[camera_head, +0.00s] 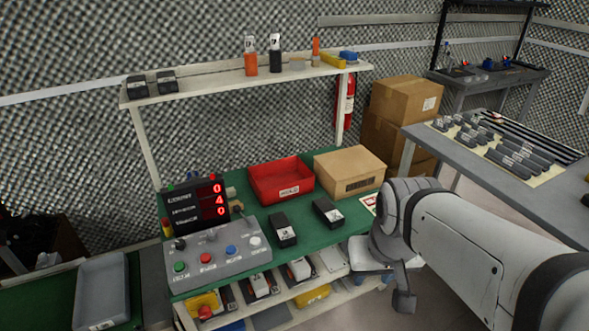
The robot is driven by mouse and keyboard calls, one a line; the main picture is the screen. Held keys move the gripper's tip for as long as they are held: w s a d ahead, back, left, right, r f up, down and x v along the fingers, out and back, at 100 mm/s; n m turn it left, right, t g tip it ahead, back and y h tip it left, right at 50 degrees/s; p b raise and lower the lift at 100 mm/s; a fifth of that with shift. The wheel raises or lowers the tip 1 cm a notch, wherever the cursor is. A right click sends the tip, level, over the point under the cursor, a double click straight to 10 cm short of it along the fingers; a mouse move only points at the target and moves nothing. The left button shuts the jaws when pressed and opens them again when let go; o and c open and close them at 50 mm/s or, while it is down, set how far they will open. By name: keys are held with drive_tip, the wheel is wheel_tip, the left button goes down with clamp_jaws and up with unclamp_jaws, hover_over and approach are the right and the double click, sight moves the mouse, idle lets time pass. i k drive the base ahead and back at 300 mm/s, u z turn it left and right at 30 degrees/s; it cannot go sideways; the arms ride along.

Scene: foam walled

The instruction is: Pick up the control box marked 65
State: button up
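Two small black boxes with white labels lie on the green bench top: one left of centre (283,230) and one to its right (328,213). Two more dark boxes, a left one (137,86) and a right one (166,81), sit at the left end of the upper shelf. The label digits are too small to read, so I cannot tell which box is marked 65. My gripper (403,301) hangs low at the bench's front right, apart from the boxes. I cannot make out its fingers.
A red bin (281,180) and a cardboard box (349,171) stand behind the bench boxes. A grey button panel (218,258) and a red-digit display (196,204) are at the left. My arm covers the right side. A grey table (545,185) holds several parts.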

sight(285, 237)
drive_tip(key=z, duration=0.1)
drive_tip(key=i, duration=1.25)
drive_tip(key=u, duration=0.35)
